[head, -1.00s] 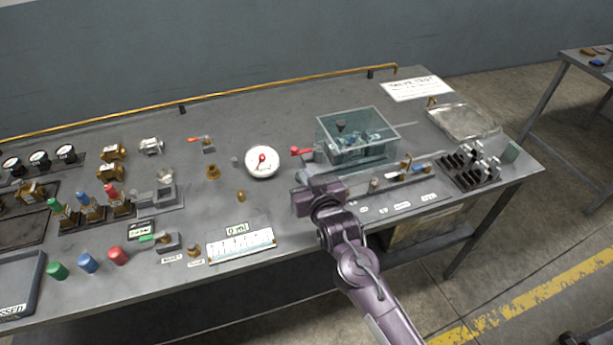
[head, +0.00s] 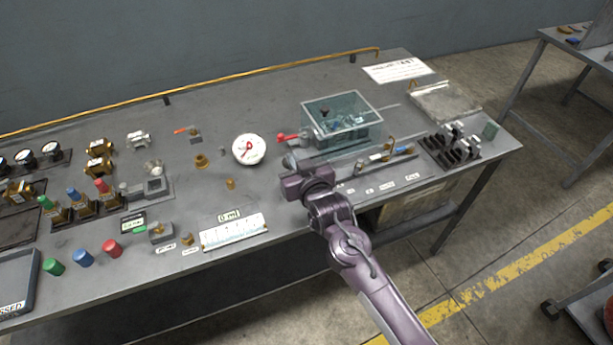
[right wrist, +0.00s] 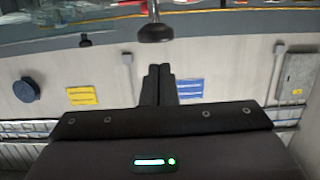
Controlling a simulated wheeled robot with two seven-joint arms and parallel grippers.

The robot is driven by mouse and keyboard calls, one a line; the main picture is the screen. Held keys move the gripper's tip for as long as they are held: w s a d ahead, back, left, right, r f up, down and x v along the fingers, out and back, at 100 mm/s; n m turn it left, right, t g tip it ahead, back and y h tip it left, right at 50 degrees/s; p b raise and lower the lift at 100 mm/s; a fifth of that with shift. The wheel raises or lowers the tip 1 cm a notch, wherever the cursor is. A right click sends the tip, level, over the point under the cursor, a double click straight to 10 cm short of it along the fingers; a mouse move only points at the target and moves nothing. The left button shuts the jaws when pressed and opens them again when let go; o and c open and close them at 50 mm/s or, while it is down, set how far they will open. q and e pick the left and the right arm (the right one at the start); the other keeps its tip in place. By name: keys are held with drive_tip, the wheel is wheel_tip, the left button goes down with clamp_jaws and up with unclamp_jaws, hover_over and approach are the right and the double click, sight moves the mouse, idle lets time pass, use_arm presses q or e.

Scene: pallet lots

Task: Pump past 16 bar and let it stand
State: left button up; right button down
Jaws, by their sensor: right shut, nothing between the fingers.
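The white round pressure gauge (head: 249,149) with a red needle lies on the bench; its figures are too small to read. To its right stands a clear water tank (head: 342,108) with a red-handled valve (head: 288,137) at its left side. My right gripper (head: 292,166) is just in front of the tank, low over the bench. In the right wrist view its fingers (right wrist: 158,82) are shut and empty. A black knob on a rod (right wrist: 155,32) shows just beyond the fingertips, apart from them in the picture. My left gripper is not in view.
Brass fittings (head: 202,161) and a white scale plate (head: 233,231) lie left of my right arm. A black rack (head: 447,153) and a shallow metal tray (head: 443,102) are at the right. Bare bench shows behind the gauge.

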drive_tip(key=b+v, duration=0.1)
drive_tip(key=v, duration=0.7)
drive_tip(key=shift+s+f+b, duration=0.15)
drive_tip(key=shift+s+b, duration=0.2)
drive_tip(key=shift+b, duration=0.05)
drive_tip(key=shift+d, duration=0.15)
idle(0.4)
